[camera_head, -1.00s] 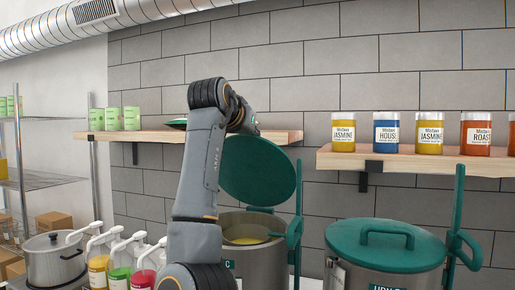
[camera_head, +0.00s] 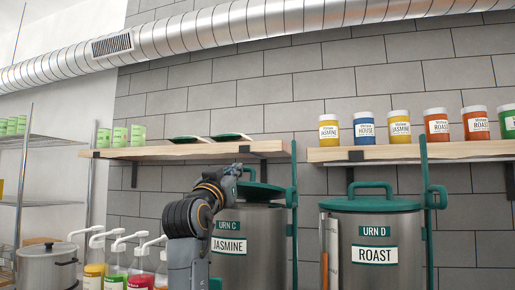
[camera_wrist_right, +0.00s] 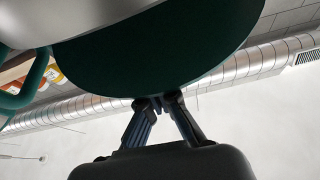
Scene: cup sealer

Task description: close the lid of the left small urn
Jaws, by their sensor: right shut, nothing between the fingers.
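The left small urn (camera_head: 243,270), a steel urn labelled URN C and JASMINE, stands in the middle of the head view. My right gripper (camera_head: 236,170) is shut and empty at the lid's left front edge, and my arm hides part of the urn. In the right wrist view the lid (camera_wrist_right: 180,60) fills the upper middle, and my fingertips (camera_wrist_right: 160,102) are at its edge, touching or very close. My left gripper is not in view.
URN D (camera_head: 372,275), labelled ROAST, stands to the right with its green lid on. Green hinge posts (camera_head: 425,210) rise beside the urns. A wooden shelf (camera_head: 190,152) hangs above URN C. Pump bottles (camera_head: 113,270) and a pot (camera_head: 47,268) stand at left.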

